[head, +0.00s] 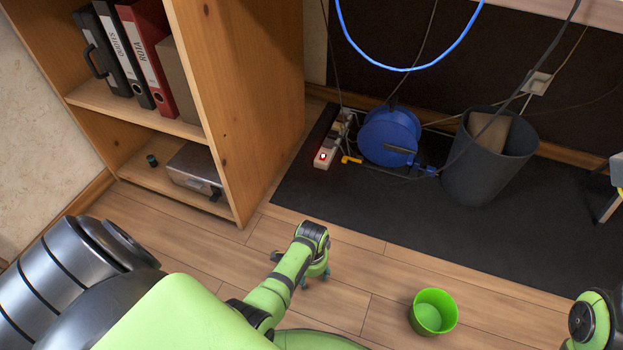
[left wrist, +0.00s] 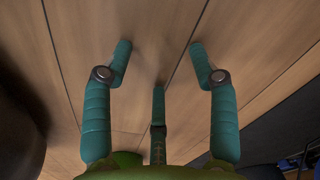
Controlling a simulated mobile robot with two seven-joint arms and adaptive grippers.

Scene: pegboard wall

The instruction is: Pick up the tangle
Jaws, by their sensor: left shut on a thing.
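Under the desk, several dark cables (head: 386,168) run in a loose tangle between a power strip (head: 325,157) with a red light and a blue cable reel (head: 390,135). My left gripper (head: 314,275) is over the wooden floor, short of the black mat and well apart from the cables. In the left wrist view its teal fingers (left wrist: 160,65) are spread, with bare floor planks between them and no object visible in the grip. Only a green part of my right arm shows at the right edge of the head view; its gripper is out of sight.
A dark bin (head: 487,165) stands right of the reel. A bright green bucket (head: 433,312) stands on the floor right of my left gripper. A wooden shelf (head: 245,95) with binders is at left. A blue cable (head: 400,68) hangs overhead. The black mat's (head: 400,220) front is clear.

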